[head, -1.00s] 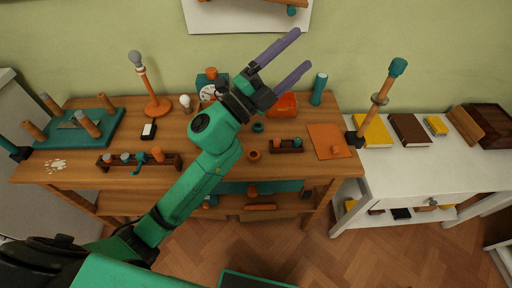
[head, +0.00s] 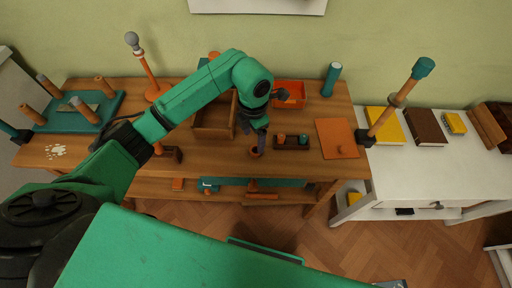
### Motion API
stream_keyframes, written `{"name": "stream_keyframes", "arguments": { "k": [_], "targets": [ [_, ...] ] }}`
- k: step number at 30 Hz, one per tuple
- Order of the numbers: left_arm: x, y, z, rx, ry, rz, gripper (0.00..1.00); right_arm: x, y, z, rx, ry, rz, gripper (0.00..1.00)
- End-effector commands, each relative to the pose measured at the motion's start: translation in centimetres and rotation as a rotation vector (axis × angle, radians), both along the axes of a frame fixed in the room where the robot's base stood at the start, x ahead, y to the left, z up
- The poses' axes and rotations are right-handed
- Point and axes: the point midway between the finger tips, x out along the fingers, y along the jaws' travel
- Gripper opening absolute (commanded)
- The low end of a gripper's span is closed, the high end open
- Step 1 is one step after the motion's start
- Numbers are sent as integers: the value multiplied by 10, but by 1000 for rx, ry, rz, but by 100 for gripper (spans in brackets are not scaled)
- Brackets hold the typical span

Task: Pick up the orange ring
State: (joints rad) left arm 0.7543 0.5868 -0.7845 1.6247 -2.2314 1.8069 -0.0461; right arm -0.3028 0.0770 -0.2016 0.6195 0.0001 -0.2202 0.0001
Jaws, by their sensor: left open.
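The small orange ring (head: 255,152) lies on the wooden workbench near its front edge, mostly covered by my left gripper. My right gripper is not in view.
A rack (head: 291,143) with small pegs stands just right of the gripper. An open wooden box (head: 214,122) is to the left, and an orange tray (head: 289,94) is behind. An orange board (head: 337,139) lies further right.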

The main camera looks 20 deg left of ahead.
Motion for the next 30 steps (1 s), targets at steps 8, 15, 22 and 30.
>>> {"name": "stream_keyframes", "arguments": {
  "k": [8, 15, 22, 30],
  "targets": [
    [-6, -1, -45, -3, 6, 0, 80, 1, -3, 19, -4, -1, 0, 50],
    [-4, -1, -57, -2, -1, -1, 80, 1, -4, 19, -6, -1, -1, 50],
    [-4, -1, -57, -2, -1, -1, 8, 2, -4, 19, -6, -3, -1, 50],
    [-4, -1, -56, -2, -1, -1, 0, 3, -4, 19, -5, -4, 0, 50]
  ]
}}
